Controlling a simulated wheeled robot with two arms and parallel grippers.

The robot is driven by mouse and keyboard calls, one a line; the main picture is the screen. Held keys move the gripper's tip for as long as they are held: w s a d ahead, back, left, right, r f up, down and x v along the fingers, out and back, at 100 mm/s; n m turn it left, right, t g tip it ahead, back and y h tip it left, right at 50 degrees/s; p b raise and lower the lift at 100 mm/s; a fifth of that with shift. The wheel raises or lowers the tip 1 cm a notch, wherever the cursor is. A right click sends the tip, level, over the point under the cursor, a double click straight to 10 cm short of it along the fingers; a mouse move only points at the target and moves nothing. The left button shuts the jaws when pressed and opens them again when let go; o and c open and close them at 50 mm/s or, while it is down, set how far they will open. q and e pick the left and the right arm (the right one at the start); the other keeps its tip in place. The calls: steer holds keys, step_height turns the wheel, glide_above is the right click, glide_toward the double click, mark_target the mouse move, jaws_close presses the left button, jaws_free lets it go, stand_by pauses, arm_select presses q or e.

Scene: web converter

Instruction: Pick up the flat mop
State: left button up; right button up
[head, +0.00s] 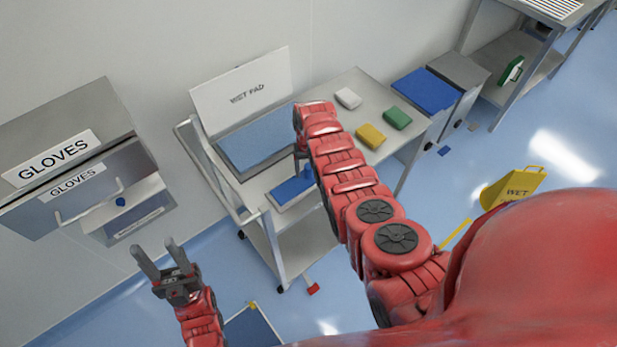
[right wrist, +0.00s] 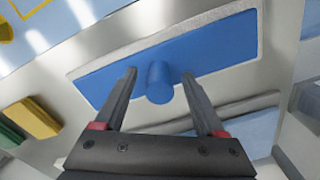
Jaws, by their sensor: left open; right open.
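The flat mop (head: 291,191) is a blue rectangular plate with a pale border and a short blue cylinder standing on it. It lies on the cart top. In the right wrist view the mop (right wrist: 215,48) fills the upper middle. My right gripper (right wrist: 159,76) is open, its fingers on either side of the blue cylinder, with gaps showing; I cannot tell their exact height. In the head view my right arm partly hides the mop and most of this gripper (head: 308,168). My left gripper (head: 160,257) is open and empty, left of the cart and away from the mop.
A wet pad box (head: 240,92) with a blue pad stands behind the mop. White (head: 348,98), yellow (head: 371,136) and green (head: 397,118) blocks lie to the right on the cart. A gloves dispenser (head: 60,160) is on the left wall. A yellow wet sign (head: 512,188) stands at right.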

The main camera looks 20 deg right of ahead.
steer(key=shift+c, duration=0.2)
jaws_close()
stand_by(1.1)
